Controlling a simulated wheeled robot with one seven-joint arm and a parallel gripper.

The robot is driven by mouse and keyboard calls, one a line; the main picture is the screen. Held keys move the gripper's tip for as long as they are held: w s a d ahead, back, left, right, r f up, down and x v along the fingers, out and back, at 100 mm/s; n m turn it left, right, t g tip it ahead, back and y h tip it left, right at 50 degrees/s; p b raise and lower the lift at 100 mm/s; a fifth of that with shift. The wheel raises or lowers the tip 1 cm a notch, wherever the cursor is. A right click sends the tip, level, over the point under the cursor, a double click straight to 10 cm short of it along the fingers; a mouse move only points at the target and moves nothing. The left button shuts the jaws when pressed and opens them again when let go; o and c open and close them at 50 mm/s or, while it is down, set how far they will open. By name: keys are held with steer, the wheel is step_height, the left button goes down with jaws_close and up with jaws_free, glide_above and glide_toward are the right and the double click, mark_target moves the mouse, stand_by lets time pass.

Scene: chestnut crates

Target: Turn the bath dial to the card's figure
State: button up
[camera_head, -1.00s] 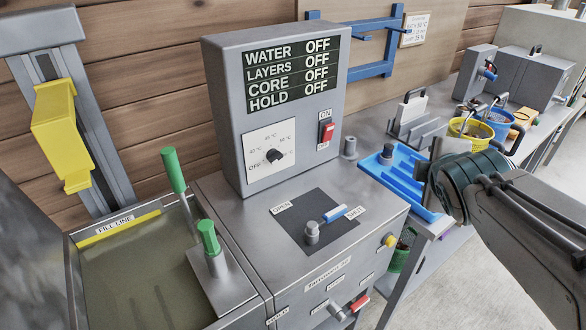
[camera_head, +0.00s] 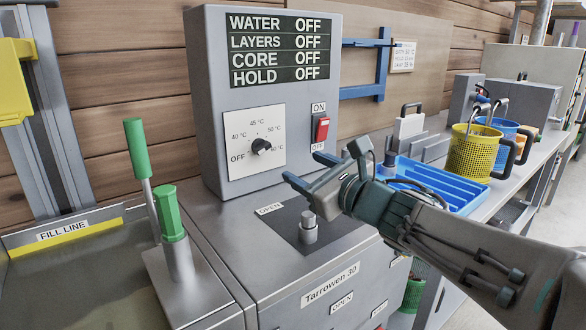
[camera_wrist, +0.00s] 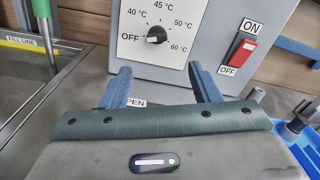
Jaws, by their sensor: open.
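The bath dial is a black knob (camera_head: 261,146) on a white plate marked OFF, 40, 45, 50 and 60 °C, on the front of the grey control box. It also shows in the wrist view (camera_wrist: 157,34), its white pointer toward OFF at the left. The card (camera_head: 403,57) hangs on the back board at the upper right; its small print is hard to read. My gripper (camera_head: 304,167) is open and empty, in front of the box and below the dial. In the wrist view its two blue fingers (camera_wrist: 161,82) stand apart, below the dial plate, not touching the knob.
A red switch (camera_head: 322,128) sits right of the dial. A valve post (camera_head: 308,227) stands below my gripper. Green-handled levers (camera_head: 137,150) stand at the left beside the tank. A blue tray (camera_head: 440,188) and yellow basket (camera_head: 472,153) are at the right.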

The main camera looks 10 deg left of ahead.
mark_target(265, 149)
steer(key=shift+n, duration=0.3)
steer(key=b+x, duration=0.1)
steer(key=x, duration=1.3)
steer(key=shift+s+a, duration=0.1)
steer(key=shift+s, duration=0.1)
steer(key=shift+f, duration=0.1)
steer(key=c, duration=1)
